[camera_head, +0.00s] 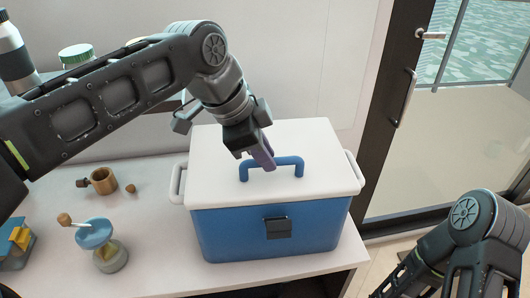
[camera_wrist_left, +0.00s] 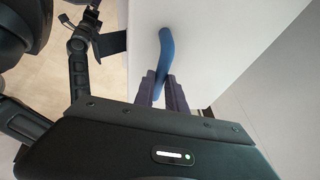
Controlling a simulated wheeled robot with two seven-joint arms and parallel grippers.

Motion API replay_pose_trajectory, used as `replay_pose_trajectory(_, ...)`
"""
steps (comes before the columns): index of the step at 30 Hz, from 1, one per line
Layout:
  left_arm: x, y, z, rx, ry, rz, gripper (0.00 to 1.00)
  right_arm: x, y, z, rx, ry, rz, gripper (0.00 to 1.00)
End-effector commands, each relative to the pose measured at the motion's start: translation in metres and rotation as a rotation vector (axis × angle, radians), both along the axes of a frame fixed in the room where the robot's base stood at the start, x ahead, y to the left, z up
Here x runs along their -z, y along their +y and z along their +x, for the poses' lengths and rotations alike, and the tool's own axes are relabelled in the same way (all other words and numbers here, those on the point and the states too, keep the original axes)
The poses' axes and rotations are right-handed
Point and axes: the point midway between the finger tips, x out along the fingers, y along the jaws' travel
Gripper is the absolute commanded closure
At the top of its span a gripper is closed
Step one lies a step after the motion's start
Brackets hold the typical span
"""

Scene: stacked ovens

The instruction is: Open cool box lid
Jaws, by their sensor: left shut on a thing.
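The cool box (camera_head: 235,232) is blue with a white lid (camera_head: 312,140). It stands on the white counter, and the lid is down on the body. A blue handle (camera_head: 285,161) is on top of the lid, and a dark latch (camera_head: 278,228) is on the front. In the left wrist view the blue handle (camera_wrist_left: 165,45) passes between the two fingers (camera_wrist_left: 163,88). My right arm shows at the lower right of the head view, but its fingertips are out of frame.
A wooden mug (camera_head: 103,181), a blue-topped grinder (camera_head: 95,235) and a yellow and blue object (camera_head: 15,240) stand on the counter's left. A bottle (camera_head: 14,55) and a green-lidded jar (camera_head: 76,55) are behind. A dark-framed door (camera_head: 385,110) is at right.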

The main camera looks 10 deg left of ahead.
Motion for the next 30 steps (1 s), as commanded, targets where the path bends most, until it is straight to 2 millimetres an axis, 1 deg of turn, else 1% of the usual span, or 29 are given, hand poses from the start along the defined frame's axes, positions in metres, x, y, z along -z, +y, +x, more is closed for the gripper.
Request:
replay_pose_trajectory(8,-0.001,0.000,0.000,0.000,-0.001,-0.001,1.00,-0.001,0.000,0.000,0.000,0.000,0.000,0.02)
replay_pose_trajectory(14,-0.011,0.001,0.004,-0.001,-0.002,-0.001,1.00,-0.008,0.000,-0.001,0.000,0.003,-0.002,0.02)
replay_pose_trajectory(17,-0.020,0.002,0.008,-0.001,-0.003,0.000,1.00,-0.015,-0.001,-0.002,0.001,0.005,-0.003,0.02)
replay_pose_trajectory(23,-0.046,0.005,0.021,-0.003,-0.003,-0.002,1.00,-0.036,-0.002,-0.004,0.003,0.013,-0.009,0.02)
replay_pose_trajectory(30,-0.076,0.012,0.047,-0.003,-0.002,-0.001,1.00,-0.063,-0.005,-0.006,0.006,0.024,-0.016,0.02)
